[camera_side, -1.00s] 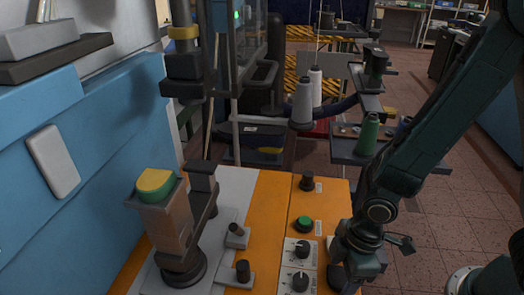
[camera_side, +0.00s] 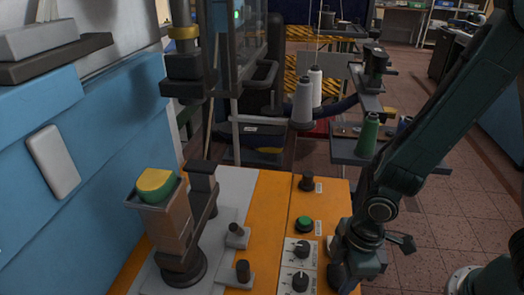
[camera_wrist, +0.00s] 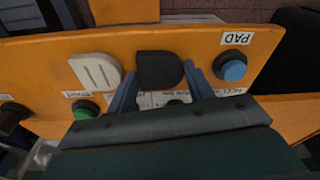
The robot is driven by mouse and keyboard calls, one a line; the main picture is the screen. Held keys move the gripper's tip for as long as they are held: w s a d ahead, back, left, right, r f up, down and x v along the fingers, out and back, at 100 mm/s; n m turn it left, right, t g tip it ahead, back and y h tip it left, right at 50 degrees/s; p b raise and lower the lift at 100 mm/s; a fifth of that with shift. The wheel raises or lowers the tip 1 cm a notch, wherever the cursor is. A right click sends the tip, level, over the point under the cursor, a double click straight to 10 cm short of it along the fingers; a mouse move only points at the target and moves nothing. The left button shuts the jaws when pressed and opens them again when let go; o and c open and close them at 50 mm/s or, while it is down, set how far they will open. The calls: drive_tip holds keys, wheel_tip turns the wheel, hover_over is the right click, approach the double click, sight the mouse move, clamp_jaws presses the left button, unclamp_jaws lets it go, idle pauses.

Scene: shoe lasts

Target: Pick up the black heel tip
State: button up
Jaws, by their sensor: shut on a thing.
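I cannot tell whether the tip still touches the panel. In the side view my gripper (camera_side: 340,277) is low beside the orange panel's right edge, and the heel tip is hidden there.
A pale grooved heel piece (camera_wrist: 95,72) lies close left of the black tip. A blue button (camera_wrist: 233,70) marked PAD is to its right, and a green button (camera_wrist: 85,109) is lower left. The side view shows knobs (camera_side: 302,250) and a shoe-last post (camera_side: 172,225).

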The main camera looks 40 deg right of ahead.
sight(339, 271)
wheel_tip(339, 271, up, 20)
drive_tip(key=shift+f, duration=0.15)
idle(0.8)
idle(0.5)
drive_tip(key=w+d+f+m, duration=0.3)
drive_tip(key=w+d+f, duration=0.2)
drive_tip(key=f, duration=0.1)
drive_tip(key=w+d+f+m, duration=0.4)
drive_tip(key=w+f, duration=0.2)
drive_tip(key=w+d+f+m+h, duration=0.1)
drive_tip(key=w+d+f+m, duration=0.3)
drive_tip(key=w+d+f, duration=0.1)
drive_tip(key=shift+w+d+f+t, duration=0.3)
drive_tip(key=shift+d+f, duration=0.05)
drive_tip(key=shift+f, duration=0.35)
drive_tip(key=shift+a+r, duration=0.1)
drive_tip(key=shift+r, duration=0.05)
